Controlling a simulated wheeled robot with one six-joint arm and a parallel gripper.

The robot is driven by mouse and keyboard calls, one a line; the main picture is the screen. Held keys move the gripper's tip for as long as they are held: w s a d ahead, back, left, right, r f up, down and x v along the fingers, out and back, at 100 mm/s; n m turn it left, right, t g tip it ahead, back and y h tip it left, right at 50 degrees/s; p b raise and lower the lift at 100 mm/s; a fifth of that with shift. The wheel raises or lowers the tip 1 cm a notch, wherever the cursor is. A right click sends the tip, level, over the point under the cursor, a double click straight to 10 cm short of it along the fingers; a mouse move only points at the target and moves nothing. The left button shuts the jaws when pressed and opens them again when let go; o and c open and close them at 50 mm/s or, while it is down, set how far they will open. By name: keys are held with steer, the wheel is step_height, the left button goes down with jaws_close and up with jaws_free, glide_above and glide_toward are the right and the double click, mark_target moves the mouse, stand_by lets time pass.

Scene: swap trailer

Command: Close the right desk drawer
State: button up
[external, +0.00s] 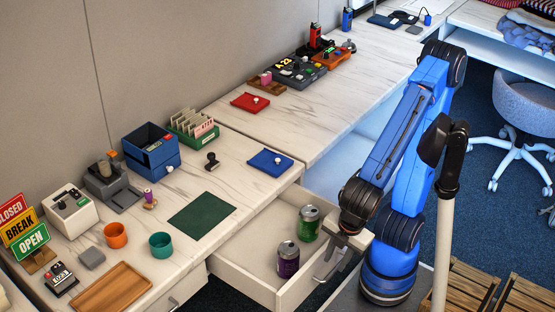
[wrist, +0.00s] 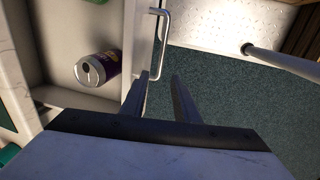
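The right desk drawer (external: 258,278) is pulled out from under the desk in the external view. A green can (external: 308,222) and a purple can (external: 288,259) stand inside it. In the wrist view, the drawer's front panel (wrist: 138,35) carries a silver bar handle (wrist: 163,40), and the purple can (wrist: 98,69) shows inside. My gripper (wrist: 160,80) is open, with dark floor visible between its fingers. The left finger overlaps the front panel near the handle's lower end; contact cannot be told. In the external view my gripper (external: 345,244) is at the drawer's front right.
Another drawer (external: 180,300) sits shut at the lower left. The desktop holds a dark green mat (external: 202,211), a blue tray (external: 270,162) and cups. A pale pole (external: 443,245) and wooden pallets (external: 500,290) stand right of my arm.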

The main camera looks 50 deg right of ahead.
mark_target(329, 276)
steer(key=f, duration=0.3)
steer(key=w+f, duration=0.1)
steer(key=f, duration=0.2)
steer(key=shift+w+f, duration=0.1)
steer(key=shift+f, duration=0.05)
steer(key=shift+c, duration=0.3)
jaws_close()
